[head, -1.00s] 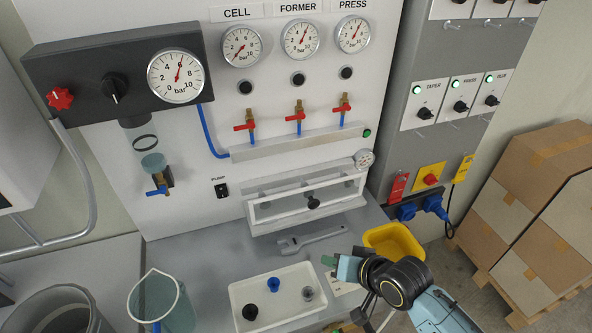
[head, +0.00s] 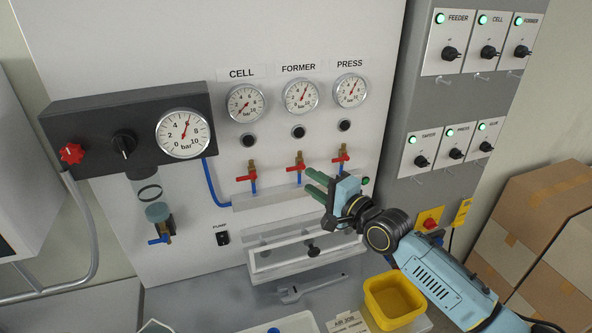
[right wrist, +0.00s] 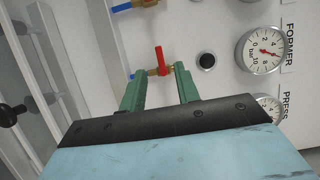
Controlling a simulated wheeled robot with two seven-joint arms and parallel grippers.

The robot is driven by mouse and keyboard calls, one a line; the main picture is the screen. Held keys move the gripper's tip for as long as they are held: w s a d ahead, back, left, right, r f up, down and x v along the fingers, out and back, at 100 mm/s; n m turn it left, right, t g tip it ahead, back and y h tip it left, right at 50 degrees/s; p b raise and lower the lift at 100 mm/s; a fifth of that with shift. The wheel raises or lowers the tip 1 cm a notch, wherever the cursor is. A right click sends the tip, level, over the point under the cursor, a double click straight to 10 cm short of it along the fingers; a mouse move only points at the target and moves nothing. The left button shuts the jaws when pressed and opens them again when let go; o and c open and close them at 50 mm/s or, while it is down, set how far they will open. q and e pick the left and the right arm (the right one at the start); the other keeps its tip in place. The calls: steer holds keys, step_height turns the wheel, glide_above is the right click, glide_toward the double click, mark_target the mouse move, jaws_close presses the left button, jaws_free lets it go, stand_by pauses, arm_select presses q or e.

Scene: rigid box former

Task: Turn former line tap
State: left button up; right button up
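The former line tap (head: 295,169) has a red lever on a brass body, under the gauge labelled FORMER (head: 301,96). Its lever lies crosswise, pointing left in the head view. My right gripper (head: 313,183) is just in front of and slightly right of this tap, with green fingers pointing at the panel. In the right wrist view the gripper (right wrist: 160,91) is open and empty, and the red lever (right wrist: 160,59) shows beyond the gap between the fingertips. Contact is not visible. My left gripper is not in view.
The cell tap (head: 253,176) and press tap (head: 341,157) flank it closely, with similar red levers. A grey rail (head: 262,197) runs below the taps. A clear-fronted box (head: 275,258), a wrench (head: 305,289) and a yellow bin (head: 392,299) are lower down.

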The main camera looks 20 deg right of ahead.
mark_target(292, 170)
steer(key=x, duration=0.6)
steer(key=shift+w+a, duration=0.1)
steer(key=shift+w, duration=0.1)
steer(key=shift+c, duration=0.4)
jaws_close()
